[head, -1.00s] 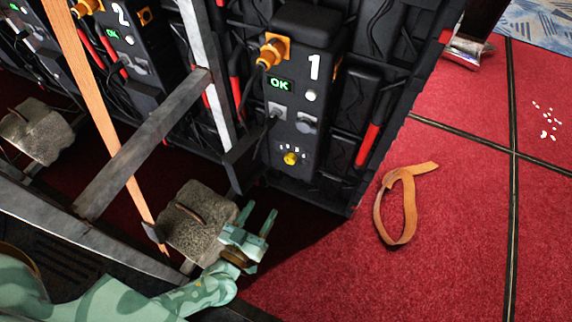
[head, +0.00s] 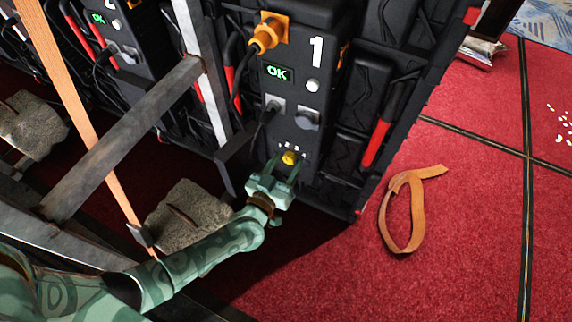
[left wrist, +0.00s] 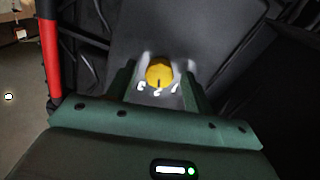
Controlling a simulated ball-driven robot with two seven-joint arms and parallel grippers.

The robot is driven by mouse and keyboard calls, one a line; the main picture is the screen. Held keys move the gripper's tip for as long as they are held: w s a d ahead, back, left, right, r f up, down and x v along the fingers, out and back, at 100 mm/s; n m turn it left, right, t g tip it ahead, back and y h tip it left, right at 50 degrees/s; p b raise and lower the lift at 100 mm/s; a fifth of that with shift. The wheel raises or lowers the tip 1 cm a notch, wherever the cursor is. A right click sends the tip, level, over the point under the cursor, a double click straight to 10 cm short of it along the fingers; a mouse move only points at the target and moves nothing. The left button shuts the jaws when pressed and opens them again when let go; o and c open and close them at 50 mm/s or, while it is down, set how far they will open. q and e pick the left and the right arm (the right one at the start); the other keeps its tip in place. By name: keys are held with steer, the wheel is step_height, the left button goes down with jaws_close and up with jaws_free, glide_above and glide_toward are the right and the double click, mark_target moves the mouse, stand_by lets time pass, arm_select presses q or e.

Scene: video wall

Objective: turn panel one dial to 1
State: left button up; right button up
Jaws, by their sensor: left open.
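The black panel one (head: 290,100) carries a white "1" and a green lit "OK" display. Its yellow dial (head: 290,157) is low on its face, with small white marks around it. My left gripper (head: 284,170) is open just below and in front of the dial. In the left wrist view the yellow dial (left wrist: 160,72) lies between the two open fingers (left wrist: 160,88). A dark pointer line shows on the dial towards the marks, which are too blurred to read. I cannot tell whether the fingers touch the dial. My right gripper is not in view.
Grey metal bars (head: 130,140) and a wooden strip (head: 75,110) cross the left side. A grey stone-like weight (head: 187,213) sits below my left arm's reach. An orange strap (head: 405,210) lies on the open red carpet (head: 460,240) at right.

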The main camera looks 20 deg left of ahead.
arm_select(q)
steer(key=c, duration=1)
steer(key=n, duration=0.3)
steer(key=shift+n, duration=0.3)
steer(key=n, duration=0.4)
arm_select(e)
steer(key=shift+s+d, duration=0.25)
arm_select(q)
steer(key=shift+n, duration=0.3)
steer(key=o, duration=1)
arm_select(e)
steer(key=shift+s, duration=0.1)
